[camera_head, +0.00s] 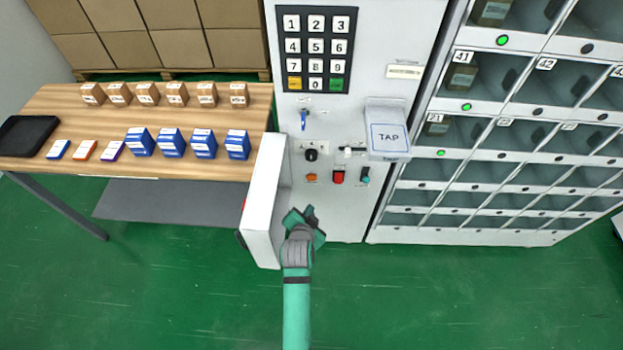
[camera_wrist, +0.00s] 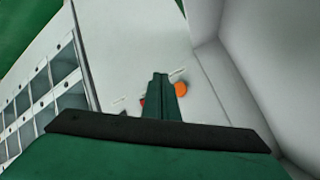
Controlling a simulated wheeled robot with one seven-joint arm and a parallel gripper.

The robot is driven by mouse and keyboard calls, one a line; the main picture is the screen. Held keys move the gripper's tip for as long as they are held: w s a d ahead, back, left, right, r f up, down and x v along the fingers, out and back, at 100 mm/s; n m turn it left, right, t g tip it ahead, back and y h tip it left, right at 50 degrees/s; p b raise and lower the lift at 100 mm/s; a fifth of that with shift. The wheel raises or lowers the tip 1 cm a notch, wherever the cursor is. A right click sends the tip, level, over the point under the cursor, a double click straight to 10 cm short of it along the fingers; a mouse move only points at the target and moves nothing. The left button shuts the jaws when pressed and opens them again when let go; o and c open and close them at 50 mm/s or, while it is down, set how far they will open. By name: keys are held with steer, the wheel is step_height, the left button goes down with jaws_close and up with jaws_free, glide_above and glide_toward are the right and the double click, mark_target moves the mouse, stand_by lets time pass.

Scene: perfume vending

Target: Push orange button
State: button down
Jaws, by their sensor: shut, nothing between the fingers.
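The orange button (camera_head: 311,177) is a small round button on the white machine panel (camera_head: 335,215), left of a red button (camera_head: 338,177). In the wrist view the orange button (camera_wrist: 181,89) shows just right of my gripper's tips. My gripper (camera_wrist: 160,78) is shut and empty, its narrow green fingers pointing toward the panel. The fingers partly hide the red button (camera_wrist: 143,102). In the head view my gripper (camera_head: 308,211) is below the orange button, near the panel. Whether it touches the panel cannot be told.
An open white door (camera_head: 262,205) stands out from the panel just left of my gripper. A teal switch (camera_head: 364,176) is right of the red button. A keypad (camera_head: 315,50) and TAP reader (camera_head: 388,138) are above. Compartments (camera_head: 480,175) lie right; a wooden table (camera_head: 60,100) with boxes stands left.

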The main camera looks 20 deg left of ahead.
steer(key=w+a, duration=0.2)
steer(key=w, duration=0.6)
steer(key=shift+a, duration=0.2)
steer(key=shift+w, duration=0.3)
stand_by(1.8)
steer(key=shift+w+a, duration=0.15)
steer(key=shift+w, duration=0.1)
steer(key=shift+w+a, duration=0.1)
steer(key=shift+w, duration=0.25)
stand_by(0.7)
steer(key=shift+s, duration=0.15)
steer(key=shift+s+d, duration=0.25)
steer(key=shift+s, duration=0.5)
steer(key=shift+s+d, duration=0.25)
steer(key=shift+s, duration=0.5)
steer(key=shift+s+d, duration=0.2)
steer(key=shift+s, duration=0.6)
steer(key=shift+s+d, duration=0.25)
steer(key=shift+s, duration=0.5)
